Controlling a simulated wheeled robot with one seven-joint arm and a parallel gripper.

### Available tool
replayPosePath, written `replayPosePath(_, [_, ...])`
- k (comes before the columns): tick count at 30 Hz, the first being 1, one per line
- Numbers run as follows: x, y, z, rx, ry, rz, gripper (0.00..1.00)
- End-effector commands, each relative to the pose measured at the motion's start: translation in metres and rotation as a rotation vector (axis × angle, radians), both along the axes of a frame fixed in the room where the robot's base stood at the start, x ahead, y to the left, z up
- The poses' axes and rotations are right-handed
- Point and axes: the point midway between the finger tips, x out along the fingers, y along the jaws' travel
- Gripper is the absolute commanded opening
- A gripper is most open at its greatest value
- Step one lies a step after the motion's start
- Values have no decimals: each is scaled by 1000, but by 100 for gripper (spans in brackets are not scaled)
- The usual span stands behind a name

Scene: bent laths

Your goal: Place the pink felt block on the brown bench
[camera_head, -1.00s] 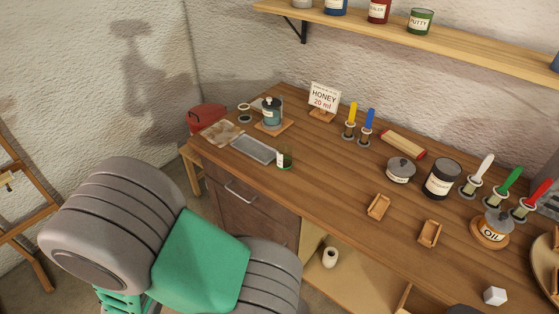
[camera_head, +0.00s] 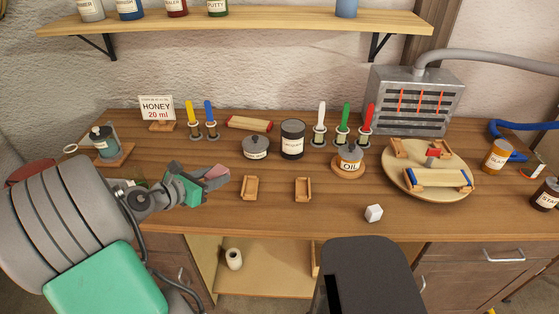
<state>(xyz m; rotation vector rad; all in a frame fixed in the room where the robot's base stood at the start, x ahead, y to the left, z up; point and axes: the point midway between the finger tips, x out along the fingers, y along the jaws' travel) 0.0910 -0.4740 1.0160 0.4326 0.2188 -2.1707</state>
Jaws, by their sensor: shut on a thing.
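The brown bench (camera_head: 245,216) runs across the view with many items on its top. My gripper (camera_head: 202,183) is over the left part of the bench, left of the two small wooden trays. It is shut on the pink felt block (camera_head: 216,172), which sticks out at its tip. The fingers hide part of the block. I cannot tell how high the block is above the bench top.
Two small wooden trays (camera_head: 250,187) (camera_head: 302,189) lie right of my gripper. A grey pot (camera_head: 256,148), a dark can (camera_head: 292,140) and an oil pot (camera_head: 350,158) stand behind. The front middle is clear.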

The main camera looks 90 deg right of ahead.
Motion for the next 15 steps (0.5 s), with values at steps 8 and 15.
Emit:
replayPosePath(8, [-88,6,3,0,0,-243,3])
replayPosePath(15, [-67,-7,-8,3,2,-243,3])
